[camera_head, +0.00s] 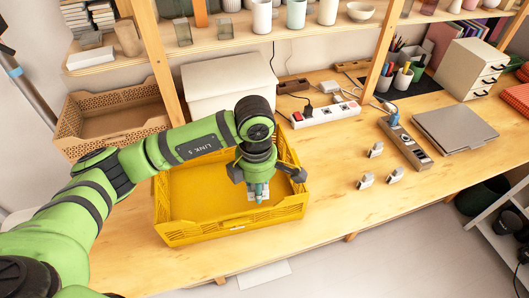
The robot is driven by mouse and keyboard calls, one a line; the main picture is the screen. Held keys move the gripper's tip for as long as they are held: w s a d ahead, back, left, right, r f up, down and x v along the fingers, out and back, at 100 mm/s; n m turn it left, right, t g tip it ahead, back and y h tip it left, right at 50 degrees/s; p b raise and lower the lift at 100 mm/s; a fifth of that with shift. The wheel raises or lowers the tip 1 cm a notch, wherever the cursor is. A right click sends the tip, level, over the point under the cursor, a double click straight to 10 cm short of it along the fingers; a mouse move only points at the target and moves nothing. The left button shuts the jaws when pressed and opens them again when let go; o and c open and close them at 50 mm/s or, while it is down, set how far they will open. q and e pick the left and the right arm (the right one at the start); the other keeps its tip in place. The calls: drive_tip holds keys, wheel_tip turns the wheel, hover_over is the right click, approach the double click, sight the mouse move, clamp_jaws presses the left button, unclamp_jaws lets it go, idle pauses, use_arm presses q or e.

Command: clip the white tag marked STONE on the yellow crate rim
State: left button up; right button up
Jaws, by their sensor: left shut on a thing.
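The yellow crate (185,232) stands on the wooden table, and its inside looks empty. My left gripper (259,196) reaches down over the right part of the crate, near its front rim. It is shut on a small white piece (265,189), which looks like a tag and is mostly hidden by the fingers. No lettering on it can be read. Three small white tag-like pieces lie on the table to the right: one at the back (376,149), one at the front left (366,181) and one at the front right (396,175). My right gripper is not in view.
A white power strip (325,116), a grey power block (406,146), a closed laptop (454,128) and a drawer box (470,69) are on the right. A white box (228,84) stands behind the crate. A shelf with cups (262,17) runs above. The table front right of the crate is clear.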

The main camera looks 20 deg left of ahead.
use_arm(q)
drive_tip(key=shift+w+d+r+n, duration=0.1)
drive_tip(key=shift+w+r+n, duration=0.15)
drive_tip(key=shift+n, duration=0.25)
drive_tip(key=shift+s+f, duration=0.15)
drive_tip(key=shift+f, duration=0.25)
drive_tip(key=shift+f+b, duration=0.45)
drive_tip(key=shift+f, duration=0.15)
wheel_tip(320, 180, down, 5)
drive_tip(key=shift+r+b, duration=0.2)
drive_tip(key=shift+b, duration=0.8)
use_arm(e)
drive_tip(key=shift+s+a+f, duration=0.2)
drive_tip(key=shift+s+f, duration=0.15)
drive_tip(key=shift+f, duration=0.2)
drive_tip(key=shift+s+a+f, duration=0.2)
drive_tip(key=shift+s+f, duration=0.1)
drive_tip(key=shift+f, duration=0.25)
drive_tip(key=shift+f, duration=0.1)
use_arm(q)
drive_tip(key=shift+f+b, duration=0.15)
drive_tip(key=shift+b, duration=0.15)
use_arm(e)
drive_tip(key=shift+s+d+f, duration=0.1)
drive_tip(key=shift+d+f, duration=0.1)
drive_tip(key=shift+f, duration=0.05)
